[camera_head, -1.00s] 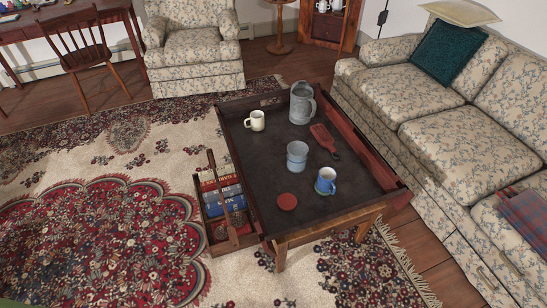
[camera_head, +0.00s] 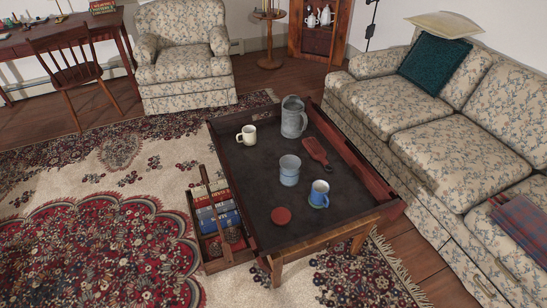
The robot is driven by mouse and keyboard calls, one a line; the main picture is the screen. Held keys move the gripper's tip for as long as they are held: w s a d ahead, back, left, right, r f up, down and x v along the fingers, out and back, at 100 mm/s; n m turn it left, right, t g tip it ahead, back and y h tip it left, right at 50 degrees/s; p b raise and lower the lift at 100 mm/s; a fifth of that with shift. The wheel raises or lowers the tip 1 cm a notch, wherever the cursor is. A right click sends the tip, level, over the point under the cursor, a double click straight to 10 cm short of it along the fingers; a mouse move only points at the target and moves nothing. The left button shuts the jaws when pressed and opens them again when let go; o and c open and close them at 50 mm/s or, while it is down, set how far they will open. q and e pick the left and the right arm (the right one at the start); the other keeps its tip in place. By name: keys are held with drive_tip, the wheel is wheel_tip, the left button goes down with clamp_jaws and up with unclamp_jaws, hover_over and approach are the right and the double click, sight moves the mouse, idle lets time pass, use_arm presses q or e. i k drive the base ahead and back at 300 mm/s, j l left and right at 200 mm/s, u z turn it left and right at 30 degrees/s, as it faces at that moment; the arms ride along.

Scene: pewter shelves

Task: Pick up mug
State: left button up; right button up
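Two mugs stand upright on the dark top of the coffee table (camera_head: 245,205). A cream mug (camera_head: 247,135) is near the table's far left side. A grey pewter pitcher (camera_head: 293,117) and a smaller grey pewter cup (camera_head: 289,170) also stand on the table. Neither of my grippers shows in the view.
A red paddle-like board (camera_head: 316,151) and a red disc (camera_head: 281,215) lie on the table. A sofa (camera_head: 440,125) stands close on the right, an armchair (camera_head: 183,65) behind. The patterned rug at left is clear.

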sight(248, 132)
drive_tip(key=i+j, duration=0.2)
drive_tip(key=j, duration=0.15)
drive_tip(key=i+j+z, duration=0.1)
drive_tip(key=j, duration=0.3)
drive_tip(key=i+j, duration=0.45)
drive_tip(key=j, duration=0.3)
drive_tip(key=j+z, duration=0.1)
drive_tip(key=z, duration=1)
drive_tip(key=i+j, duration=0.05)
